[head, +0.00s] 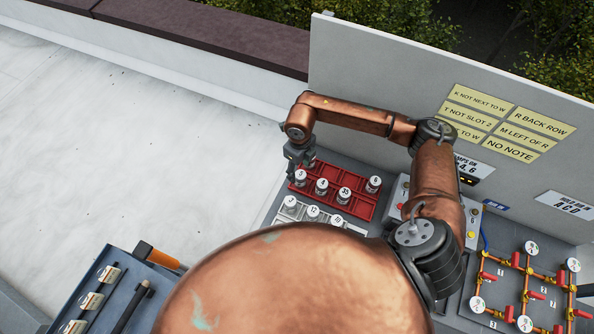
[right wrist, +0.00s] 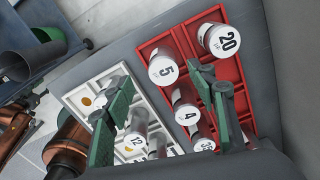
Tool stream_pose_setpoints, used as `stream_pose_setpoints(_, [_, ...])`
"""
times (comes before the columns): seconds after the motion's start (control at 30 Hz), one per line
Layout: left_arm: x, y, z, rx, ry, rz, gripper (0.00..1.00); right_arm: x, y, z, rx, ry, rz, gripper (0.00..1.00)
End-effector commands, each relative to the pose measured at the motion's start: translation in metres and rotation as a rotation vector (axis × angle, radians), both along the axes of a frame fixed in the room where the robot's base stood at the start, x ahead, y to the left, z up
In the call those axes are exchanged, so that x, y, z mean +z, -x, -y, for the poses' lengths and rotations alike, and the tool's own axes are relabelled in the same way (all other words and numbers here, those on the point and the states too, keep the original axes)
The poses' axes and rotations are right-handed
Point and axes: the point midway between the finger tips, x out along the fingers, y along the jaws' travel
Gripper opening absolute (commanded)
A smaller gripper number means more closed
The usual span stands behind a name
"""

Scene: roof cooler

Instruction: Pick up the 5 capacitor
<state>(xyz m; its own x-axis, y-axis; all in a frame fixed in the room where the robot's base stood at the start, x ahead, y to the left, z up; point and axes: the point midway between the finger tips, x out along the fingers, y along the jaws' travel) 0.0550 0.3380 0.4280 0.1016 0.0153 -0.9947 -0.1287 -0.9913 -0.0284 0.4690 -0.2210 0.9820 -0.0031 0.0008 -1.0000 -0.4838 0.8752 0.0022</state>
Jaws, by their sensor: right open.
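The 5 capacitor (right wrist: 162,68) is a pale cylinder with a white numbered top, upright in the red tray (right wrist: 240,88). In the head view it appears to be the cylinder at the left end of the red tray (head: 355,212), its number small. My right gripper (head: 300,156) is over that end of the tray, its fingers partly against the capacitors. In the right wrist view my right gripper (right wrist: 163,82) has its green fingers spread, with the 5 capacitor's top showing between the fingertips. Nothing is held. My left gripper is not in view.
The 20 capacitor (right wrist: 224,40) and 4 capacitor (right wrist: 187,113) stand close to the 5. A 35 capacitor (head: 344,193) is farther along. A white tray (right wrist: 88,88) holds more capacitors beside the red one. An upright panel (head: 375,75) with yellow notes stands behind.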

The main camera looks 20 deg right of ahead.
Motion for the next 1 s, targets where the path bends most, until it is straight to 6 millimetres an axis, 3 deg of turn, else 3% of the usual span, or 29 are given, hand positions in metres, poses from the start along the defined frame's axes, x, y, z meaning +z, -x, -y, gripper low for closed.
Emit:
stream_pose_setpoints(0.1, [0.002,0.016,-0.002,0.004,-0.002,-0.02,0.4,-0.012,0.002,0.003,-0.009,0.0,-0.002,0.52])
stream_pose_setpoints(0.27, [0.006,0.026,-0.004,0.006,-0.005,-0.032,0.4,-0.028,0.002,0.004,-0.011,0.0,-0.001,0.52])
stream_pose_setpoints(0.37, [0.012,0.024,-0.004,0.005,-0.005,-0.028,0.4,-0.041,0.001,0.005,-0.012,0.0,-0.004,0.52])
stream_pose_setpoints(0.6, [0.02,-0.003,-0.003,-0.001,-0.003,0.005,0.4,-0.071,-0.001,0.005,-0.007,0.001,-0.002,0.52])
stream_pose_setpoints(0.87, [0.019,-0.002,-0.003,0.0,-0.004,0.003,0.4,-0.075,-0.002,0.004,-0.004,0.0,-0.001,0.52])
stream_pose_setpoints(1.0, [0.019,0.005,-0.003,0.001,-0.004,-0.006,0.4,-0.075,-0.002,0.004,-0.004,0.0,-0.001,0.43])
